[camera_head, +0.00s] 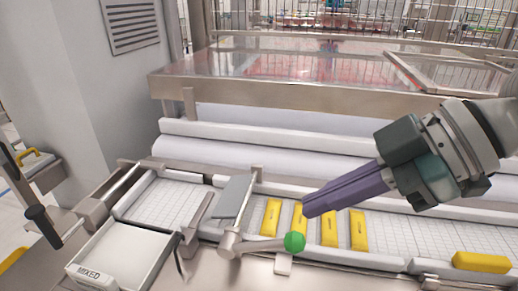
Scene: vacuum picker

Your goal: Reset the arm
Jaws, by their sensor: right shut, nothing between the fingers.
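My right gripper (308,209) comes in from the right, with long purple fingers closed together and nothing between them. Its tips are above the conveyor with the white grid, over one of the yellow packs (299,222) and partly covering it. More yellow packs (329,230) (359,231) (271,217) lie in a row on the conveyor beside it. A grey lever with a green ball knob (294,242) stands just below the fingertips in the picture; I cannot tell whether they touch. My left gripper is not in view.
A white bin labelled MIXED (120,257) is at the front left. A grey flap (234,196) stands between the left grid section and the packs. White rollers (250,165) and a steel-framed clear cover (270,70) are behind.

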